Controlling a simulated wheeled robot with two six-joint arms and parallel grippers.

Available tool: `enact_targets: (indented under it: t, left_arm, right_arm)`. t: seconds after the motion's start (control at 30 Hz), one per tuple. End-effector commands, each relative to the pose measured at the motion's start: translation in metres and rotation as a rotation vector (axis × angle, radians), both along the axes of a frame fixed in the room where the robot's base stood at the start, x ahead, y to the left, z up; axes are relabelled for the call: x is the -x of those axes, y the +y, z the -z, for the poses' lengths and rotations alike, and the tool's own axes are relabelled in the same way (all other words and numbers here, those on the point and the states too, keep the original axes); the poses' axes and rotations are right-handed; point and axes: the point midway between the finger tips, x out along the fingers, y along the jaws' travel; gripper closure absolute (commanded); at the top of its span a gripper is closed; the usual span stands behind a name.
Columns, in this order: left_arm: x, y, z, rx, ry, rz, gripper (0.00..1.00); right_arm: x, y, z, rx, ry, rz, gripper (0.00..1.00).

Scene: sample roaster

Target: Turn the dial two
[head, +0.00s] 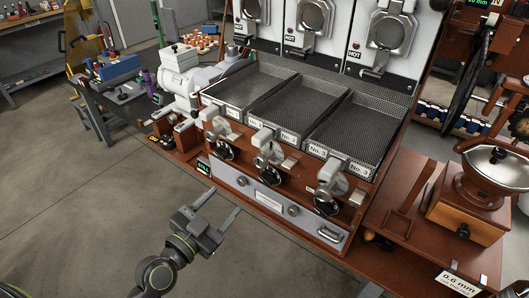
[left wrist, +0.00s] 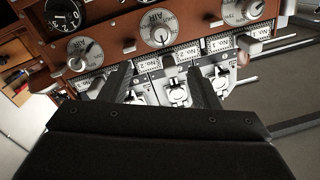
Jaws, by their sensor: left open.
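The roaster's red-brown front carries a row of three dark round dials, each below a grey metal fitting. The middle dial (head: 270,178) sits under the No. 2 tray (head: 287,112), partly covered by its fitting. My left gripper (head: 225,205) is open and empty in front of the lower left of the panel, apart from the dials. In the left wrist view, a silver round dial marked AIR (left wrist: 158,28) shows above and between the two open fingers (left wrist: 160,85), and they do not touch it. I cannot match its number surely. My right gripper is not in view.
The left dial (head: 223,152) and right dial (head: 327,205) flank the middle one. A grey lower panel (head: 268,198) has knobs and a handle. A grinder (head: 480,195) stands on the wooden shelf at right.

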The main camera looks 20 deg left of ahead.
Motion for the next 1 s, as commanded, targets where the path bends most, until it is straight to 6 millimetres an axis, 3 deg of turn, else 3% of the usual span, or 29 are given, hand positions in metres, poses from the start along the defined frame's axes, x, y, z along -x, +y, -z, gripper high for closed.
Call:
enact_targets:
  t: [0.17,0.7,1.0]
  left_arm:
    - [-0.022,-0.006,-0.004,0.003,-0.003,0.001,0.44]
    - [-0.121,-0.035,-0.003,0.003,-0.002,0.000,0.44]
    - [-0.157,-0.045,-0.001,0.003,-0.002,0.000,0.44]
  right_arm:
    - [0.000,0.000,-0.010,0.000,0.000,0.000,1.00]
    - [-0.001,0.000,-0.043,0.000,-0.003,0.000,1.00]
    - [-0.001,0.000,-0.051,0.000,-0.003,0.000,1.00]
